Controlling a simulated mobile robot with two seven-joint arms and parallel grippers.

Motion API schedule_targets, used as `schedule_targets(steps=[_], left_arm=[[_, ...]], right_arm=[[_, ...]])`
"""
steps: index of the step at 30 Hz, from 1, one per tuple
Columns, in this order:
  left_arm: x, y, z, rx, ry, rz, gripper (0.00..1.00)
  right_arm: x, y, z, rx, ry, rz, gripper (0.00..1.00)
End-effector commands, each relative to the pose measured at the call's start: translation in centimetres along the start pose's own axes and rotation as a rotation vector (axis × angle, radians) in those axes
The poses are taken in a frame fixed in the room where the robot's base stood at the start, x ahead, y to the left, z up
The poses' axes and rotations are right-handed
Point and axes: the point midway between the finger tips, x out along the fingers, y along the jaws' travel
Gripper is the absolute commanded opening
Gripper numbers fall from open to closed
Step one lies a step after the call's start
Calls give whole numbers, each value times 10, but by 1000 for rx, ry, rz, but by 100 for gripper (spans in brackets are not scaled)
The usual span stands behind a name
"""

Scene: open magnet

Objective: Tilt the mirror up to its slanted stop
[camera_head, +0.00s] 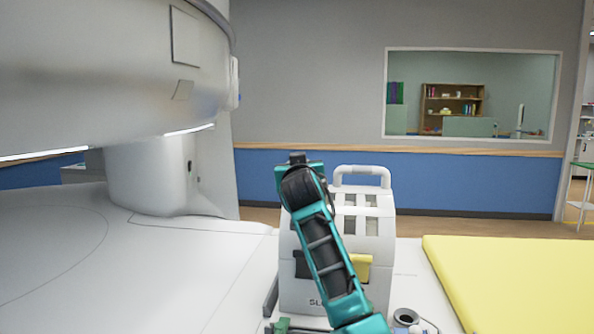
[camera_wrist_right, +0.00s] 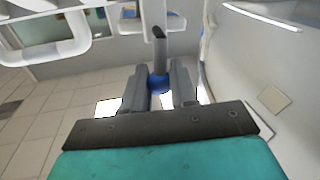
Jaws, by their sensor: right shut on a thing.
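The white head-coil-like box (camera_head: 375,222), with slats and a top handle (camera_head: 360,170), stands on the white table. I cannot make out a mirror surface on it. My teal right arm crosses in front of the box in the head view, hiding part of it and my gripper. In the right wrist view my right gripper (camera_wrist_right: 160,83) has a finger on each side of a dark grey stem (camera_wrist_right: 158,45) with a blue part (camera_wrist_right: 160,78) low between the fingers. It is shut on this piece. My left gripper is not in view.
The large white scanner (camera_head: 100,75) overhangs the left. A yellow pad (camera_head: 515,275) lies at the right. Small dark and white items, including a ring (camera_head: 405,317), lie by the box's base. A white rounded frame (camera_wrist_right: 75,47) is near the gripper's left in the wrist view.

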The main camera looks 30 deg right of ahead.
Motion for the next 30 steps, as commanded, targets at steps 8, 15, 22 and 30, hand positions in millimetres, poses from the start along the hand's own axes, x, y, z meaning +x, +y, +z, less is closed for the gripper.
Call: schedule_targets(steps=[8,15,22,30], left_arm=[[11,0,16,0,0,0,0],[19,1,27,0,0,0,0],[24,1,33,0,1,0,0],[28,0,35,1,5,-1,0]], right_arm=[[-2,8,7,210,38,6,0],[-4,16,10,412,78,14,0],[-5,22,15,566,107,21,0],[-6,25,17,673,129,25,0]])
